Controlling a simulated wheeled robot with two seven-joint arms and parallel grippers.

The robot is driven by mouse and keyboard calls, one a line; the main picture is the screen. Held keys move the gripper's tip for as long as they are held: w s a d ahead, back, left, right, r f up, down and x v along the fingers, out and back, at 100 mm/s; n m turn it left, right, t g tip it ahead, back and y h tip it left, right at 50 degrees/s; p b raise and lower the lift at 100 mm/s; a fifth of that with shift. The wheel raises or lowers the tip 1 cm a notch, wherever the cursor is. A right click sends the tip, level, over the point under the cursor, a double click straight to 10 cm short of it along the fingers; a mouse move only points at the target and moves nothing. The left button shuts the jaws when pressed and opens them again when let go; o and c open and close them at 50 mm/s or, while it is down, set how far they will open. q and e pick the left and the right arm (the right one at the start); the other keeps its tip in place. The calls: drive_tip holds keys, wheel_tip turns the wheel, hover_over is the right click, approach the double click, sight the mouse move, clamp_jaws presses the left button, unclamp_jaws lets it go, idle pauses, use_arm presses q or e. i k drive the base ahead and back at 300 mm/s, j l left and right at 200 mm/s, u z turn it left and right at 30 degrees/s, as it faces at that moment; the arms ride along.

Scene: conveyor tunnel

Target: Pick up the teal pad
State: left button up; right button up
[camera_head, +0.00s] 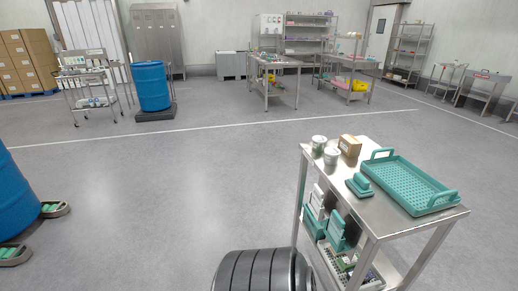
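A small teal block-like piece with a raised top (359,185), which looks like the teal pad, lies on the top of a steel cart (386,222) at the right. It sits near the cart's left edge, just left of a teal perforated tray with two raised handles (423,206). I cannot tell whether it touches the tray. Neither of my grippers is in view.
Two whitish cups (331,157) and a brown box (350,146) stand at the cart's far end. A blue drum (15,200) stands at the left edge. Open floor (190,180) lies between.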

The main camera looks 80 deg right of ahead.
sight(358, 185)
drive_tip(key=l+z, duration=0.1)
drive_tip(key=z, duration=4.05)
drive_tip(key=j, duration=0.1)
